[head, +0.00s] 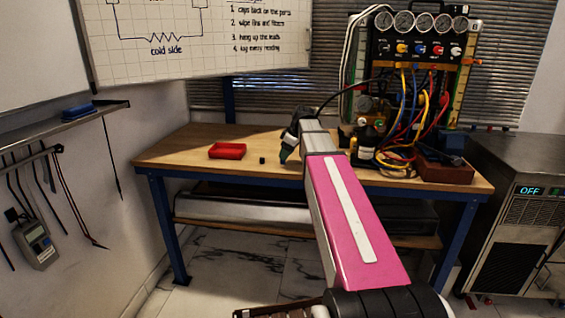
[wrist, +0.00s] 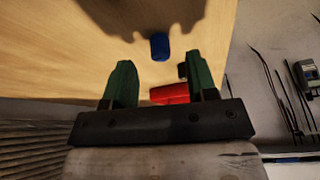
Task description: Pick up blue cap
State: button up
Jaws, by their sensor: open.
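The blue cap (wrist: 160,46) lies on the wooden tabletop in the wrist view, just beyond the fingertips and roughly in line with the gap between them. I cannot make it out in the head view, where my arm covers part of the table. My gripper (wrist: 160,70) has two green fingers spread apart with nothing held between them. In the head view my gripper (head: 288,148) is over the middle of the workbench, pointing down. How high it is above the cap is hard to tell.
A red tray (head: 227,151) sits on the workbench (head: 185,150) with a small black object (head: 262,160) beside it. The gauge rig (head: 415,60), with coloured hoses, stands at the right. The left tabletop is mostly clear.

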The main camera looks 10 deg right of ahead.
jog(key=shift+x, duration=1.45)
jog(key=shift+a+r, duration=0.1)
grip_shut()
